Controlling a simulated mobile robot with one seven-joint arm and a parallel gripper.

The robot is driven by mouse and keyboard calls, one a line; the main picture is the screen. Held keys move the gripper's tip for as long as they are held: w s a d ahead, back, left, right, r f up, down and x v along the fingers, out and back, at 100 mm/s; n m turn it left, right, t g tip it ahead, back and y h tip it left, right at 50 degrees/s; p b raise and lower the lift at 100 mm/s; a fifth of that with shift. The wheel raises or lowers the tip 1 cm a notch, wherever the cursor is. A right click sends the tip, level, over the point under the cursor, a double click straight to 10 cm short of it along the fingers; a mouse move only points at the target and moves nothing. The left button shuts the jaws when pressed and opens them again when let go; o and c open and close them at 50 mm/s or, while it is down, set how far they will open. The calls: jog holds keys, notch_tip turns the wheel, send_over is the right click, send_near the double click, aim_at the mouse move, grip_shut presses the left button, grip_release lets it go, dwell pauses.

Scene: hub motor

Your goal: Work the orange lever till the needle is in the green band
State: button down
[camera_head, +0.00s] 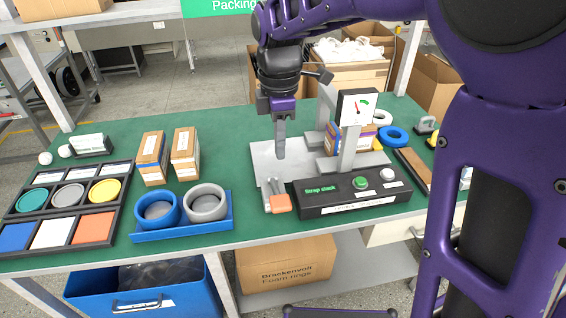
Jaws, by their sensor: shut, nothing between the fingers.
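The orange lever (280,202) sticks out at the left front of the black "Strap stack" box (325,197), on the green bench. A gauge (356,108) with a white face stands on a grey post behind the box. Its red needle points up and to the left; a green band shows near the top of the face, and the needle appears outside it. My gripper (280,153) points down above and behind the lever, apart from it. Its fingers are closed together with nothing visible between them.
A green button (360,183) sits on the box's top. A blue tray (185,230) with two round cups is to the left, and two cardboard boxes (152,158) stand behind it. My arm covers the right side.

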aim_at(282, 207)
notch_tip(282, 207, down, 14)
jog(key=shift+r+b, duration=0.1)
jog(key=shift+b, duration=0.65)
jog(key=f+b, duration=0.1)
jog(key=b, duration=0.1)
jog(key=s+f+t+b, duration=0.1)
jog(key=b, duration=0.1)
jog(key=f+t+b, duration=0.1)
jog(key=b, duration=0.1)
jog(key=shift+s+d+f+y, duration=0.2)
jog(key=shift+s+f+y, duration=0.05)
jog(key=shift+y, duration=0.05)
jog(key=shift+s+f+t+b, duration=0.2)
jog(key=shift+f+t+b, duration=0.1)
jog(key=shift+f, duration=0.25)
jog(key=shift+s+d+f, duration=0.1)
jog(key=shift+s+f, duration=0.05)
jog(key=shift+s, duration=0.15)
